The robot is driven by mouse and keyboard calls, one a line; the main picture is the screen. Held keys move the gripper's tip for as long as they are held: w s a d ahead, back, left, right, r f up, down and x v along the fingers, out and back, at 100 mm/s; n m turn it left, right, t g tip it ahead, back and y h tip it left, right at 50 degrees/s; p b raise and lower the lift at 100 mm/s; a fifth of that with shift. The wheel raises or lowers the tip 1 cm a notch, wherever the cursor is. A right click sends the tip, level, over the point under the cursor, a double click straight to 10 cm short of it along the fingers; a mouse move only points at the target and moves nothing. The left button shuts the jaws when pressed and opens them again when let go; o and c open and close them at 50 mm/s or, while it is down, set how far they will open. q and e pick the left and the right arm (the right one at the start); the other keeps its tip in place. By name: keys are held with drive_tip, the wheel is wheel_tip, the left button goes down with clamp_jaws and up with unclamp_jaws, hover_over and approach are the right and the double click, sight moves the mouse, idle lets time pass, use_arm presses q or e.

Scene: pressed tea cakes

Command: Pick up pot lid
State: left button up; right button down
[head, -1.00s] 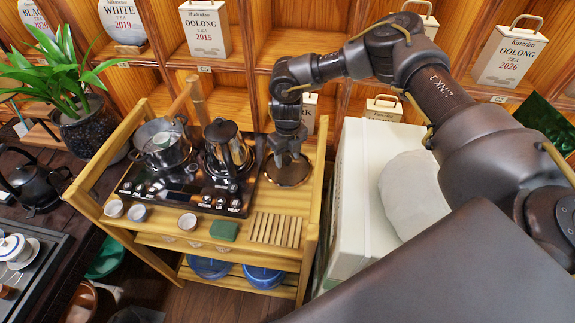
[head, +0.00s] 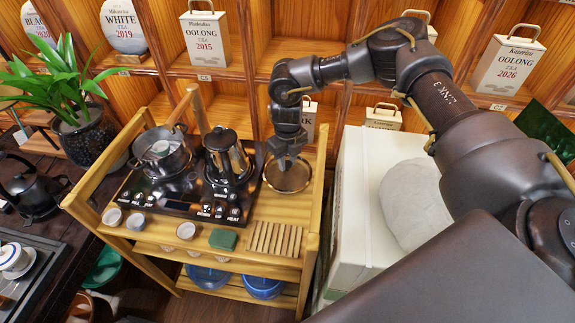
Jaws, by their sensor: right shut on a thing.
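The pot lid (head: 290,186) is a round, brownish, see-through disc with a thin rim, at the right end of the wooden tea cart's top. My right gripper (head: 286,162) comes down over it from above and is shut on the lid at its middle. The fingers hide the lid's knob. The lid looks flat and level; I cannot tell whether it still touches the cart top. A glass pot (head: 163,152) without a lid stands on the left of the black stove (head: 155,204). My left gripper is not in view.
A dark kettle (head: 228,158) stands on the stove, left of my gripper. Small cups (head: 136,221), a green block (head: 223,239) and a slatted wooden rack (head: 273,238) lie in front. A white box (head: 360,190) stands right of the cart. Shelves with tea tins are behind.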

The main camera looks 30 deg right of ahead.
sight(287, 163)
wheel_tip(287, 163, up, 16)
drive_tip(key=b, duration=0.2)
drive_tip(key=shift+r+b, duration=0.2)
drive_tip(key=shift+b, duration=0.2)
